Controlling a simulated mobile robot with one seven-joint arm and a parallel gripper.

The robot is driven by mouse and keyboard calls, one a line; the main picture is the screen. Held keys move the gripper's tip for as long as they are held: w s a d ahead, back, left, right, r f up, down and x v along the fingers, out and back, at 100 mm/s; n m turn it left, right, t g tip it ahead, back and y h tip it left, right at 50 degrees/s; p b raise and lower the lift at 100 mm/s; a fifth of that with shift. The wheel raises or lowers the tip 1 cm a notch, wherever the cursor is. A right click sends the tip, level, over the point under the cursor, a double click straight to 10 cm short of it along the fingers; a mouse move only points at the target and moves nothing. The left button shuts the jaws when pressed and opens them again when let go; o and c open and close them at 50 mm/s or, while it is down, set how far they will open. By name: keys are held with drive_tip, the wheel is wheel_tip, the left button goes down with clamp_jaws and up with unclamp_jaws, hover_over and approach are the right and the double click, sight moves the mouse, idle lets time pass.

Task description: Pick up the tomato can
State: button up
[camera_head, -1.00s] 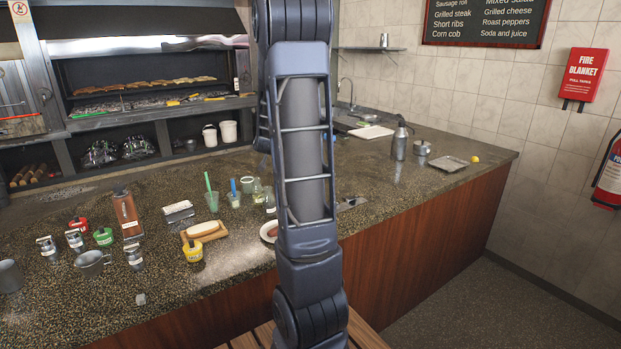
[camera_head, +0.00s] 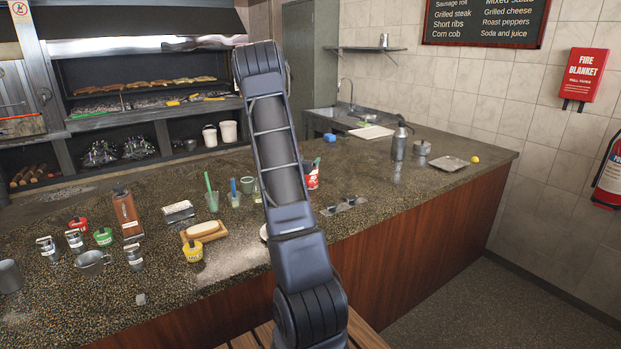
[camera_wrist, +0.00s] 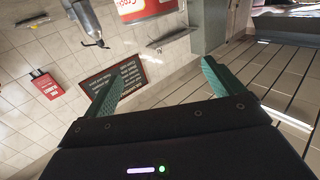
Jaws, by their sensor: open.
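The tomato can (camera_head: 312,175), red and white, stands on the counter just right of my arm in the head view, its left side partly hidden behind the arm. A red and white can, apparently the same one, shows cut off at the top edge of the wrist view (camera_wrist: 146,9). My gripper (camera_wrist: 163,71) is open, with its two green fingers apart and nothing between them. The can lies beyond the fingertips, not touching them.
The speckled counter (camera_head: 400,185) has free room right of the can. A steel bottle (camera_head: 399,144) stands further right. Jars, cups and a brown bottle (camera_head: 127,213) crowd the left.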

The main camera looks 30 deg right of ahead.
sight(310, 176)
wheel_tip(310, 176, down, 7)
drive_tip(key=shift+r, duration=0.15)
drive_tip(key=shift+r+x, duration=0.2)
drive_tip(key=shift+x, duration=3.5)
drive_tip(key=c, duration=1.4)
drive_tip(key=shift+r, duration=0.1)
